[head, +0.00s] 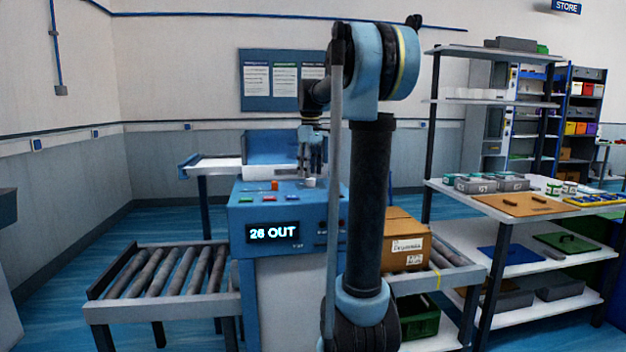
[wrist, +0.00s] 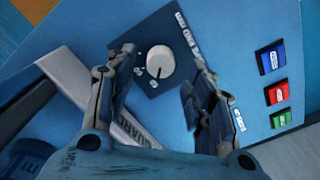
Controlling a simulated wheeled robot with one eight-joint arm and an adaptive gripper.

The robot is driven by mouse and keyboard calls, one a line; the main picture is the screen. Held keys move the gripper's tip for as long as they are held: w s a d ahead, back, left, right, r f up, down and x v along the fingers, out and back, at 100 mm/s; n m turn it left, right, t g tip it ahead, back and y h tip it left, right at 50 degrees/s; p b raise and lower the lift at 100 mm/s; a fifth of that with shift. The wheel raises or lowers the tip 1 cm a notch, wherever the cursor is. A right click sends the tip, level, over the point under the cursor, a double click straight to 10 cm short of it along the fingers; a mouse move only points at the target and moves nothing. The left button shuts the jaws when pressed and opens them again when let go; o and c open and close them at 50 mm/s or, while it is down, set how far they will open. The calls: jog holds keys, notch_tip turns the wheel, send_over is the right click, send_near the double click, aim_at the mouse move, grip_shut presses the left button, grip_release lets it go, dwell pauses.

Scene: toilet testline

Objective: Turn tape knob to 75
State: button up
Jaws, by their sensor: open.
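The tape knob (wrist: 160,61) is a round white dial on a dark square plate (wrist: 146,38) in the wrist view. A short dark pointer line on it runs toward the bottom of the picture. It also shows as a small pale knob on the machine top in the head view (head: 310,183). My gripper (wrist: 161,72) is open, with one finger on each side of the knob in the picture; I cannot tell whether they touch it. In the head view my gripper (head: 314,165) points down just above the knob. The machine's display (head: 272,232) reads "26 OUT".
Blue, red and green buttons (wrist: 277,94) sit right of the knob in the wrist view. Roller conveyors flank the blue machine (head: 240,212); a cardboard box (head: 402,238) stands on the right one. A loaded shelf rack (head: 520,215) stands further right.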

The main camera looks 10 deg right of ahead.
aim_at(310, 182)
jog(key=shift+f, duration=1.55)
